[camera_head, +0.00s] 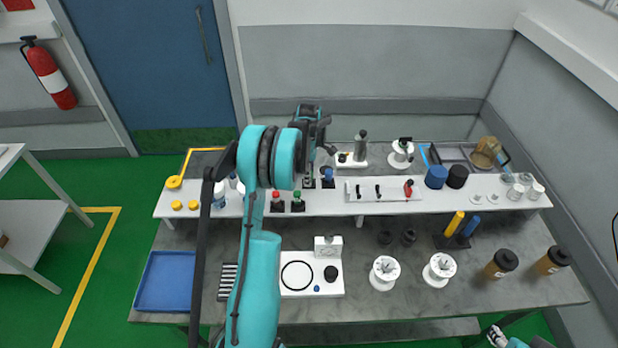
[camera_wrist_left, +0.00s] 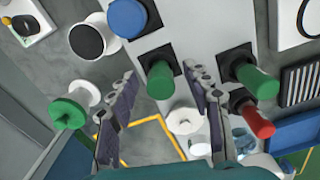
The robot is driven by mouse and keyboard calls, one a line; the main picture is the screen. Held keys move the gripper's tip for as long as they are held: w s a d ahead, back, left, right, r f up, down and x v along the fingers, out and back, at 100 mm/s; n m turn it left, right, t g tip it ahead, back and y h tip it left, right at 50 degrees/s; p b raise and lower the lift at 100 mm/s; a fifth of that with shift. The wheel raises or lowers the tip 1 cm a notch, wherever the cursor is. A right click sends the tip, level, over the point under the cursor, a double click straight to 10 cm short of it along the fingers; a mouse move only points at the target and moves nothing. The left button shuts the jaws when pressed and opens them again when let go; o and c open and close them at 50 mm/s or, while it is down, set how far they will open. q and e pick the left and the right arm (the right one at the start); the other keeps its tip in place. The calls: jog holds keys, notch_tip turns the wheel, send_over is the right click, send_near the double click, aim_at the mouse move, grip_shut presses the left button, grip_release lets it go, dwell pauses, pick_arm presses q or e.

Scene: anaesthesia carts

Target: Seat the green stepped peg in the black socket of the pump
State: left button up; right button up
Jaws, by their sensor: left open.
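My left gripper (camera_wrist_left: 164,74) is open, its two fingers standing either side of a green peg (camera_wrist_left: 160,80) on a black square base, with no clear contact. In the head view, my left gripper (camera_head: 312,150) is over the raised shelf, hiding what lies beneath. A second green peg (camera_wrist_left: 258,82) stands in a black base beside a red peg (camera_wrist_left: 258,122). These two show as the green (camera_head: 297,197) and red (camera_head: 276,195) pegs. A white round body with a black face (camera_wrist_left: 87,41) lies left of the blue cap (camera_wrist_left: 128,18); I cannot tell whether it is the pump's socket. My right gripper (camera_head: 497,336) is partly visible, lower right.
A green disc-shaped part (camera_wrist_left: 66,113) sits by a white cylinder at the left of the wrist view. A blue tray (camera_head: 165,280) lies on the lower bench.

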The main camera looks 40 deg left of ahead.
pick_arm(q)
jog(key=shift+c, duration=0.2)
jog(key=c, duration=1)
